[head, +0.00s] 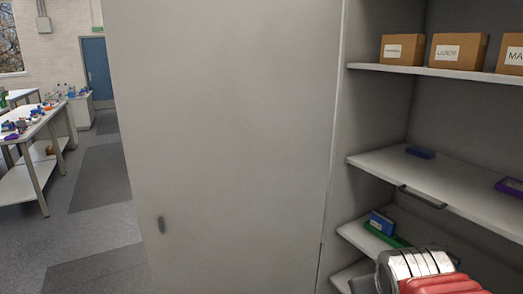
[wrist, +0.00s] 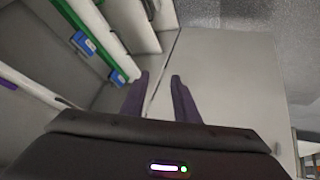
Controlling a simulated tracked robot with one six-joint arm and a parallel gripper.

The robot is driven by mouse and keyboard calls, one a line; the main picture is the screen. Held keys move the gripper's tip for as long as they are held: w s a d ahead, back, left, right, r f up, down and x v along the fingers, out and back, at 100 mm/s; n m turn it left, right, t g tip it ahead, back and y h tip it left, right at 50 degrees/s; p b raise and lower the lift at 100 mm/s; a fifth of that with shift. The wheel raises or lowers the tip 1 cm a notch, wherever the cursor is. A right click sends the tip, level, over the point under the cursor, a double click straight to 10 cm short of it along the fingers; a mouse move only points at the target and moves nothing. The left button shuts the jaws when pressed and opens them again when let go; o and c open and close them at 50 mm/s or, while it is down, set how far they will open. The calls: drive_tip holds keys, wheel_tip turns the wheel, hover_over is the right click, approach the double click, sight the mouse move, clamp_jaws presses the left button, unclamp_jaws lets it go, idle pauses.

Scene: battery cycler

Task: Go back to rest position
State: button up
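My gripper (wrist: 160,100) shows in the wrist view with two dark fingers spread apart. Nothing is between the fingertips, and the gripper is open and empty. The fingers point toward the grey cabinet's front near the edge of its shelves. In the head view, part of my arm, red and silver, shows at the lower right in front of the lower shelves. The fingers are not visible there.
A grey cabinet door (head: 230,140) fills the middle of the head view. Right of it, shelves hold cardboard boxes (head: 459,51), a blue item (head: 420,152) and a green tray (head: 385,235) with a blue box (head: 382,222). A workbench (head: 35,125) and open floor (head: 95,230) lie left.

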drive_tip(key=s+a+m+g+y, duration=0.1)
drive_tip(key=s+a+y, duration=0.1)
drive_tip(key=s+a, duration=0.6)
drive_tip(key=s+f, duration=0.1)
drive_tip(key=s, duration=0.1)
drive_tip(key=shift+s+g, duration=0.3)
drive_tip(key=shift+s, duration=0.1)
drive_tip(key=shift+a, duration=0.15)
